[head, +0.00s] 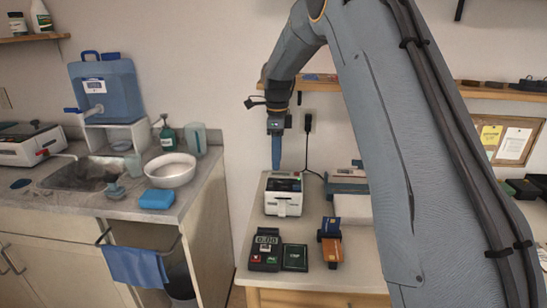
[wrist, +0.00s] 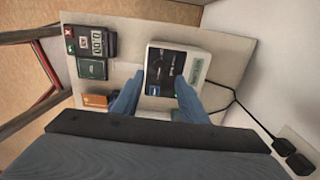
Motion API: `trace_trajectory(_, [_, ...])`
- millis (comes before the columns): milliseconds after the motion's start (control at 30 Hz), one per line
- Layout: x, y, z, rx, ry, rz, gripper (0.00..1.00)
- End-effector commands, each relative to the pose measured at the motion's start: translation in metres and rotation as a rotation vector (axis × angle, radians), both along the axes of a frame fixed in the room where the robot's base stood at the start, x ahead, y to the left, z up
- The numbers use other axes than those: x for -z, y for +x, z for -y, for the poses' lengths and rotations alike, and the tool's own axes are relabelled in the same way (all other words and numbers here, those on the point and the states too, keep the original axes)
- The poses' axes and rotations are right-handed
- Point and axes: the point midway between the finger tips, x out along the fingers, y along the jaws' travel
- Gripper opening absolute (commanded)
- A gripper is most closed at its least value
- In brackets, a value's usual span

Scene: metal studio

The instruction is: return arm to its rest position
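My gripper (head: 277,168) points straight down over the small table on the right. In the wrist view its two blue fingers (wrist: 158,84) stand apart with nothing held between them. Below them is a white boxy device (head: 283,204) with a dark top panel, which also shows in the wrist view (wrist: 198,68). The fingertips look a little above or behind the device; the exact gap is hard to tell. My arm reaches out from the right side of the head view and bends down to the gripper.
A wall shelf (head: 345,86) runs behind my arm. A sink counter with a blue water jug (head: 115,95) stands left.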

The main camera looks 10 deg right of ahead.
Motion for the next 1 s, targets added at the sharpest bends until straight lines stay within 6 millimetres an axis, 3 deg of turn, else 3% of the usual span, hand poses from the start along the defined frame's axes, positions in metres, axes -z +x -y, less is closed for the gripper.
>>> trace_trajectory(167, [0.002, -0.020, 0.000, -0.123, 0.000, 0.002, 0.40])
trace_trajectory(267, [0.006, -0.049, 0.000, -0.304, -0.002, 0.006, 0.40])
trace_trajectory(567, [0.029, -0.170, 0.001, -0.988, -0.015, 0.024, 0.40])
trace_trajectory(800, [0.052, -0.278, 0.001, -1.519, -0.035, 0.035, 0.40])
trace_trajectory(1000, [0.068, -0.339, 0.002, -1.813, -0.049, 0.035, 0.40])
